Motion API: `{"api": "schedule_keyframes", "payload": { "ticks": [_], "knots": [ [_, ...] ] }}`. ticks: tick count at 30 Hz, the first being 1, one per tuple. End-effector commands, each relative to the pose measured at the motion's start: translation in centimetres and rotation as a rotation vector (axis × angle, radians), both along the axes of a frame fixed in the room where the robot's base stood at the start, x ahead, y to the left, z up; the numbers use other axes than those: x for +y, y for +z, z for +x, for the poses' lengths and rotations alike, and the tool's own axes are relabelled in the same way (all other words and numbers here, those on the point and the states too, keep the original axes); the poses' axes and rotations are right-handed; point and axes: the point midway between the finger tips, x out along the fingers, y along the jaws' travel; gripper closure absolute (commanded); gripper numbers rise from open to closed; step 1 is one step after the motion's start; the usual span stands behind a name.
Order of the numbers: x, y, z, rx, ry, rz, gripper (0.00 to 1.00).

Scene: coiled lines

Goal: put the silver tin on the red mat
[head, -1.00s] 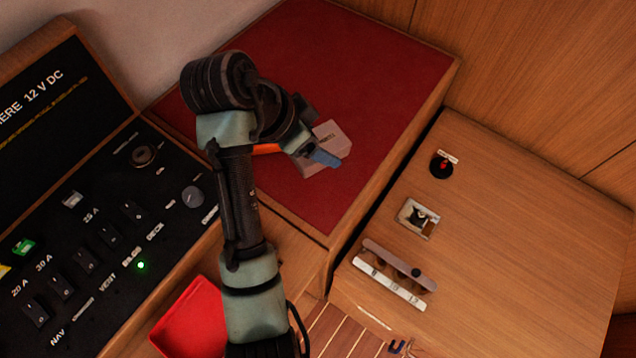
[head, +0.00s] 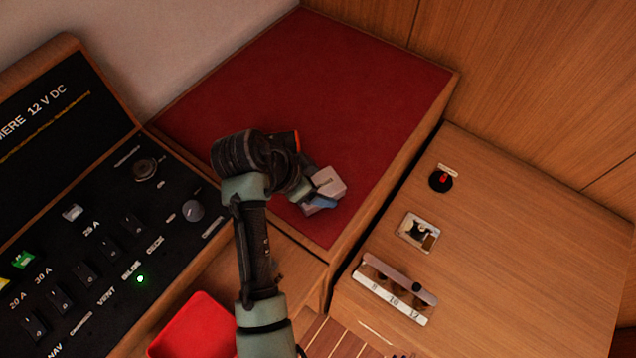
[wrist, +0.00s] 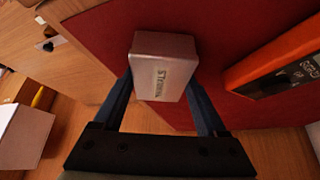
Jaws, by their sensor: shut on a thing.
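The silver tin (head: 329,181) is a small pale box with a label on top; it also shows in the wrist view (wrist: 172,50). My gripper (head: 314,196) is shut on it, with one blue finger on each side in the wrist view (wrist: 162,92). The red mat (head: 345,75) covers the raised wooden surface at the back. The tin is over the mat's front right part. I cannot tell whether its underside touches the mat. My arm hides part of the mat.
An orange device with a dark face (wrist: 285,68) is right of the tin in the wrist view. A black switch panel (head: 110,235) is at left, a red tray (head: 195,325) in front, and a wooden counter with fittings (head: 520,240) at right. The mat's back is clear.

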Motion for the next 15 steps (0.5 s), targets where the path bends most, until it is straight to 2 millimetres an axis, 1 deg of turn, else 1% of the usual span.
{"api": "schedule_keyframes", "payload": {
  "ticks": [2,3,5,6,12,15],
  "knots": [
    [0.01,-0.20,0.03,-0.001,0.000,0.000,0.90],
    [0.00,-0.13,0.02,0.000,0.000,0.000,0.18],
    [0.00,-0.12,0.01,0.000,0.000,0.000,0.07],
    [0.00,-0.12,0.01,0.000,0.000,0.000,0.00],
    [0.00,-0.10,0.01,0.000,0.000,0.000,0.00],
    [0.05,0.24,0.02,-0.001,0.000,0.000,0.00]
  ]
}}
